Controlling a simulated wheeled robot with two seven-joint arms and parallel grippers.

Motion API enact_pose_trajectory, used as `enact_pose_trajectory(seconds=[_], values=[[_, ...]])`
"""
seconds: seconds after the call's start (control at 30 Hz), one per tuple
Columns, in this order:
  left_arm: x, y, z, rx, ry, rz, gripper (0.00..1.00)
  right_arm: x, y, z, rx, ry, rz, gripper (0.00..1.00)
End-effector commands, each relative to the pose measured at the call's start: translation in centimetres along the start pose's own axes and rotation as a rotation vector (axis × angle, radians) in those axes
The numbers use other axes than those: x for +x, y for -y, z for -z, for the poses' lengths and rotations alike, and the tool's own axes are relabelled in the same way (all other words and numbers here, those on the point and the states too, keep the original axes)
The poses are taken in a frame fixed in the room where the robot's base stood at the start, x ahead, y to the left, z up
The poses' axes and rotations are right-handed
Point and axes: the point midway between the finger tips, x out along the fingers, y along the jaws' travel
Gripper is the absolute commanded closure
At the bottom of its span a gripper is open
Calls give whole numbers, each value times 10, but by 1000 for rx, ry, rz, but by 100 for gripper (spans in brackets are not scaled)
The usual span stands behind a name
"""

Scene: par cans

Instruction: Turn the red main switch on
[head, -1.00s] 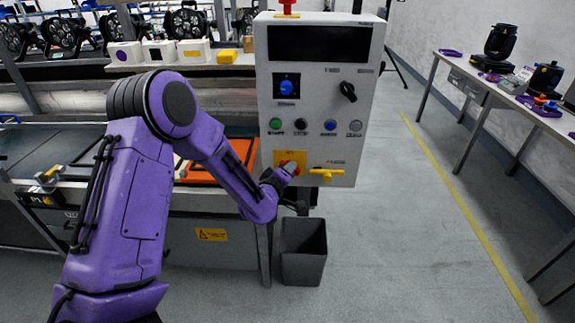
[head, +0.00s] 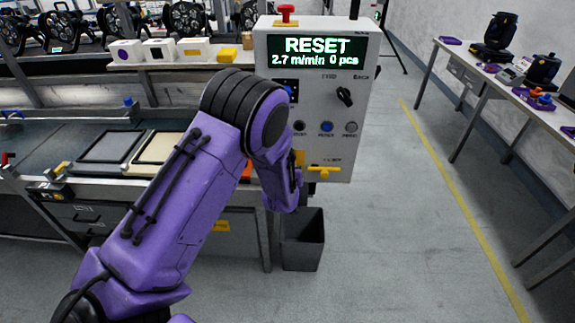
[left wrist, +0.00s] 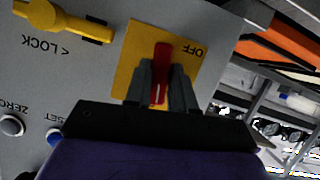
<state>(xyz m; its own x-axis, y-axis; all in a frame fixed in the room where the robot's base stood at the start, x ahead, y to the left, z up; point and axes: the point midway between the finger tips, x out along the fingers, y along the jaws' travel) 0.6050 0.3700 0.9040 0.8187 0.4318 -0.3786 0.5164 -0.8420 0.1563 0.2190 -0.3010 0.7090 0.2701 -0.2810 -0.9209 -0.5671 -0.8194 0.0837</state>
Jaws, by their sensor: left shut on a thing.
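The red main switch (left wrist: 161,80) sits on a yellow plate (left wrist: 125,62) marked OFF, seen upside down in the left wrist view. My left gripper (left wrist: 162,72) is shut on the switch handle, one finger on each side. The handle stands roughly upright in that view, beside the OFF mark. In the head view my left arm hides the switch, and only a sliver of its yellow plate (head: 299,158) shows. The control box (head: 320,100) has a lit display (head: 318,52) reading RESET, 2.7 m/min, 0 pcs. My right gripper is not in view.
A yellow lock lever (head: 324,170) is beside the switch. Above are push buttons, including a blue one (head: 326,127), and a black knob (head: 345,97). A red mushroom button (head: 287,11) tops the box. A grey bin (head: 303,250) stands below. The floor to the right is clear.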

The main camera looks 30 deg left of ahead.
Motion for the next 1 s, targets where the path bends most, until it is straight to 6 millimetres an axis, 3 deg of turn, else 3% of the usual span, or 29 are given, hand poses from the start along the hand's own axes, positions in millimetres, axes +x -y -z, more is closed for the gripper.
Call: enact_pose_trajectory(seconds=[0.33,0.9,0.93,1.0], values=[[0,-2,0,135,0,52,100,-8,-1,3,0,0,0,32],[0,-2,-1,160,1,64,100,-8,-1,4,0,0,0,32],[0,-2,-1,160,1,64,70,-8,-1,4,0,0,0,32],[0,-2,-1,160,1,64,55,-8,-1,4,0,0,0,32]])
